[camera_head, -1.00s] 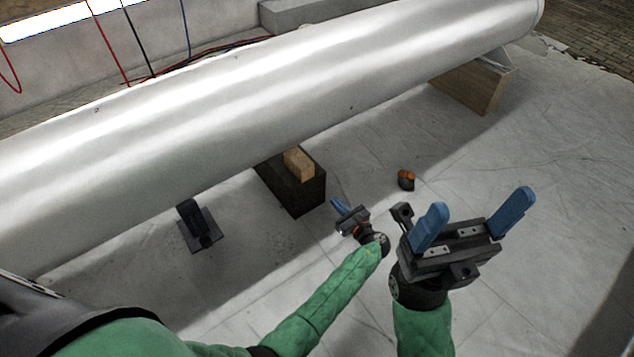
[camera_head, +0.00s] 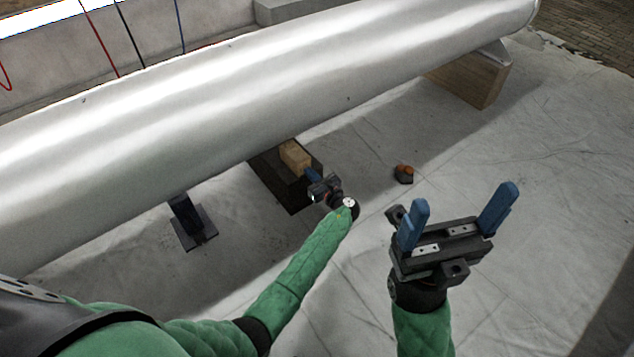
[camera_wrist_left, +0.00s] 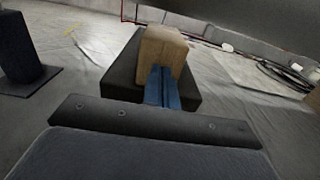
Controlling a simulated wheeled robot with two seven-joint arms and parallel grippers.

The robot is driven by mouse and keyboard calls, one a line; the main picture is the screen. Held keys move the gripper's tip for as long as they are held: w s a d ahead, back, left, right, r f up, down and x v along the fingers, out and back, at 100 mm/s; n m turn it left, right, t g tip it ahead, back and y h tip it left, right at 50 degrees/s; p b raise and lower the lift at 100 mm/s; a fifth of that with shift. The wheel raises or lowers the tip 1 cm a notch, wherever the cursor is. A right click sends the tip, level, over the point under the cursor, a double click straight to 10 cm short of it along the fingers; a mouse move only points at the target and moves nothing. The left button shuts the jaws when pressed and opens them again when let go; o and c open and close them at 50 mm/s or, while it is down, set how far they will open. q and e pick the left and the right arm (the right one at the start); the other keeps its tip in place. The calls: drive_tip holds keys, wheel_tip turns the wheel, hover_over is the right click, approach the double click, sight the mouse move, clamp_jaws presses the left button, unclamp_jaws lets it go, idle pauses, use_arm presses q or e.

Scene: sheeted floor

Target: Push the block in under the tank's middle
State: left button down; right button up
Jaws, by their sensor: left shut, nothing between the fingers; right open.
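The long silver tank (camera_head: 230,95) lies across the head view. A light wooden block (camera_head: 295,156) sits on a dark base (camera_head: 268,176) at the tank's near lower edge, partly hidden by the tank. My left gripper (camera_head: 311,174) is shut and empty, its blue fingertips at the block's near end. In the left wrist view the shut blue fingers (camera_wrist_left: 162,88) overlap the lower front of the block (camera_wrist_left: 161,50), over the dark base (camera_wrist_left: 122,74); whether they touch it I cannot tell. My right gripper (camera_head: 458,215) is open and empty, above the floor at right.
A dark support foot (camera_head: 190,225) stands under the tank at left. A larger wooden support (camera_head: 470,80) stands under its right end. A small dark and orange object (camera_head: 404,174) lies on the sheeted floor, right of the base. The floor around it is clear.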

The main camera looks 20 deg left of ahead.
sight(300, 162)
use_arm(q)
drive_tip(key=shift+w+a, duration=0.15)
drive_tip(key=shift+a, duration=0.05)
drive_tip(key=p+x, duration=0.1)
drive_tip(key=x, duration=0.5)
drive_tip(key=shift+r, duration=0.1)
drive_tip(key=shift+w+a, duration=0.15)
drive_tip(key=shift+a, duration=0.05)
